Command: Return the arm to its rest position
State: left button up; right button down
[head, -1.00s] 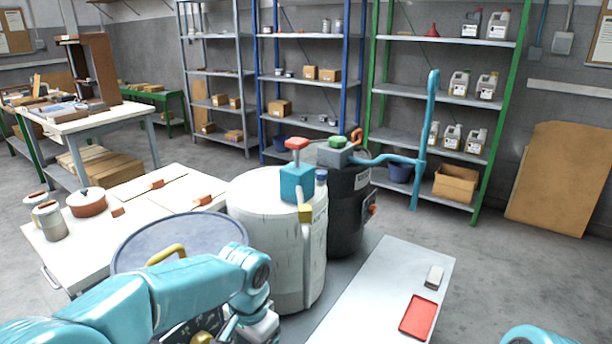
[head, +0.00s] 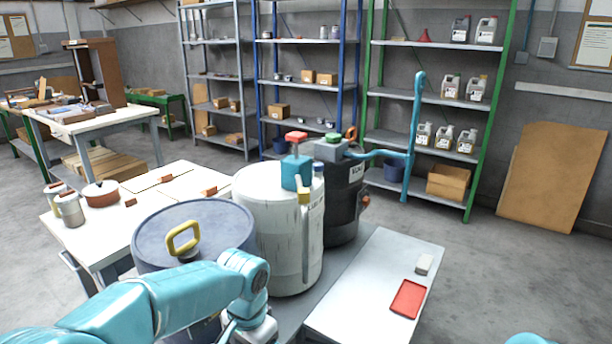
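My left arm (head: 170,300) comes in from the lower left and bends down in front of the blue-grey lidded drum. Its wrist (head: 255,330) is cut by the bottom edge, so its fingers are not seen. Only a small teal piece of my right arm (head: 527,340) shows at the bottom right; its gripper is out of view. A small pale block with a darker side, perhaps the brush (head: 424,264), lies on the light bench (head: 345,285). A red tray (head: 407,299) lies in front of it, apart from it.
The blue-grey drum (head: 150,240) with a yellow handle (head: 183,238), a white drum (head: 262,230) and a black drum (head: 343,205) stand close to my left arm. A white table (head: 140,215) is behind. Clear floor (head: 520,270) lies right of the bench.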

pick_arm(q)
jog(key=s+f+n+h+p, duration=0.3)
jog(key=s+f+p, duration=0.35)
jog(key=f, duration=0.65)
jog(key=s+a+f+n+p, duration=0.1)
jog(key=s+f+n, duration=0.1)
jog(key=s, duration=0.6)
jog(key=s+a+f+n+h+p, duration=0.1)
jog(key=s+f+n+p, duration=0.1)
jog(key=s, duration=0.6)
jog(key=shift+n, duration=0.9)
